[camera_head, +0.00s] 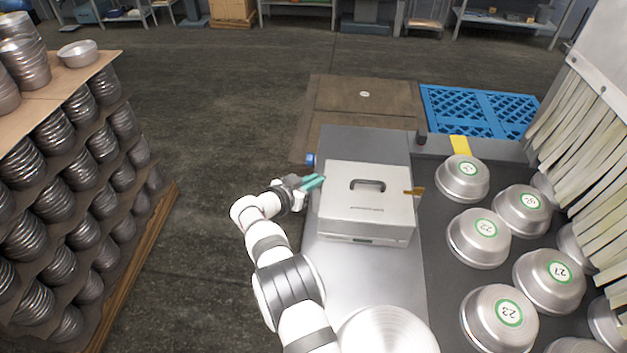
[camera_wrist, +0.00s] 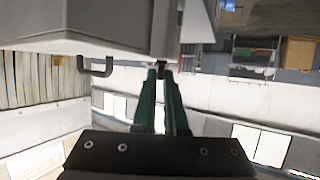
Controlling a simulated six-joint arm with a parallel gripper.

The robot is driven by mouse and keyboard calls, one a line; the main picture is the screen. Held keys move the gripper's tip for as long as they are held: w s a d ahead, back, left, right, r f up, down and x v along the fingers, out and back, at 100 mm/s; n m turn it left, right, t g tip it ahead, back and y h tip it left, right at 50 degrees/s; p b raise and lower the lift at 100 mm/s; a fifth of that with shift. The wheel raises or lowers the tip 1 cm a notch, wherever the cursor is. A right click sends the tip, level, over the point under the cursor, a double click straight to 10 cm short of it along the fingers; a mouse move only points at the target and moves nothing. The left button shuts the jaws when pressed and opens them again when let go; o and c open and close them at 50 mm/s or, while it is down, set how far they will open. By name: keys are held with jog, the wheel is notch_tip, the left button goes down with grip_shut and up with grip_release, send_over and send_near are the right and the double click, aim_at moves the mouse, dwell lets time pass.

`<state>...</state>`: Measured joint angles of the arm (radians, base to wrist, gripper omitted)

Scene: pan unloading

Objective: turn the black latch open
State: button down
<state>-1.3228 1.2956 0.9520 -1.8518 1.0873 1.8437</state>
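A light grey metal box (camera_head: 366,228) with a dark top handle (camera_head: 368,185) stands on the steel table. My gripper (camera_head: 318,181), with teal fingers, is at the box's left side, near its upper edge. In the wrist view the box (camera_wrist: 75,22) fills the upper left, and its handle (camera_wrist: 97,70) shows beside the fingers. A small dark piece, apparently the black latch (camera_wrist: 161,67), sits between my fingertips (camera_wrist: 161,76) at the box's edge. The fingers are close together around it; I cannot tell whether they press on it. The latch is hidden in the head view.
Round metal pans with green-ringed labels (camera_head: 484,227) stand on the dark surface to the right. An orange-brown piece (camera_head: 414,191) sticks out from the box's right side. Stacked pans (camera_head: 60,265) stand far left, beyond open floor.

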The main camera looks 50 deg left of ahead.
jog(key=shift+d, duration=0.1)
dwell(0.4)
jog(key=shift+w+d+n+g+y, duration=0.15)
jog(key=shift+n+g+y, duration=0.75)
jog(key=shift+n+y, duration=0.55)
jog(key=shift+w+d+n+g+y, duration=0.1)
jog(key=shift+n+g+y, duration=0.8)
jog(key=shift+n+y, duration=0.5)
jog(key=c, duration=1)
grip_release()
jog(key=shift+o, duration=0.2)
